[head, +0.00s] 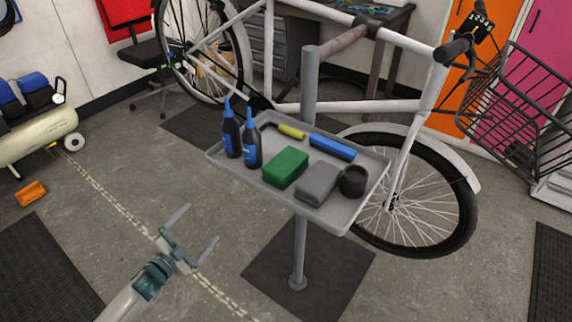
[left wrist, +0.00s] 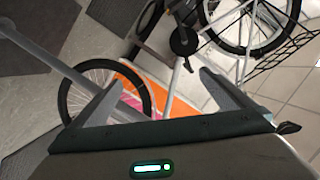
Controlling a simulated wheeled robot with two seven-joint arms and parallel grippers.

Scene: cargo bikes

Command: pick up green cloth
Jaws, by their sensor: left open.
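The green cloth (head: 285,167) is a folded block lying on the grey tray (head: 334,222) of the repair stand, near its front edge. A grey folded cloth (head: 317,182) lies just right of it, and two dark bottles with blue tips (head: 252,142) stand to its left. My left gripper (head: 198,228) is open and empty, lower left of the tray and apart from it. Its open fingers also show in the left wrist view (left wrist: 155,90), with no cloth between them. My right gripper is in neither view.
The tray also holds a black cup (head: 353,181), a blue item (head: 332,148) and a yellow-handled tool (head: 291,131). A white bicycle (head: 345,105) is on the stand behind. An orange block (head: 31,193) lies on the floor by the compressor (head: 40,125). Floor between gripper and tray is clear.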

